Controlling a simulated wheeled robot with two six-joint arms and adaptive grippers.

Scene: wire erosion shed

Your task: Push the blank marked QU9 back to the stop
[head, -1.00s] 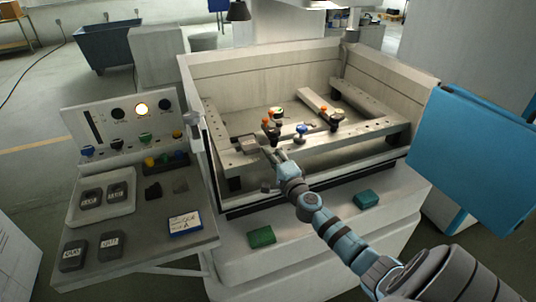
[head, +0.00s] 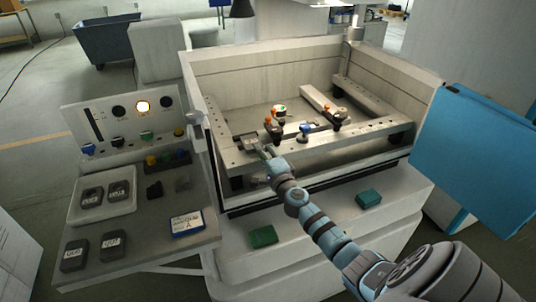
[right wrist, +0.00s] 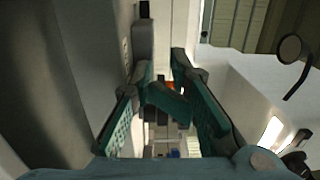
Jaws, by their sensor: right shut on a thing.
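A grey metal block (head: 247,141) sits on the left part of the front rail (head: 352,138) in the machine's work tank; no mark on it can be read. My right gripper (head: 263,150) reaches over the tank's front wall and is at the block's right side, shut on it. In the right wrist view the teal fingers (right wrist: 167,96) converge, and what lies between them is dark and unclear. Clamps with orange knobs stand right of the block, one nearer (head: 273,125) and one farther right (head: 336,116). My left gripper is out of view.
A blue-knobbed part (head: 305,129) stands between the clamps. A blue panel (head: 470,155) stands at right.

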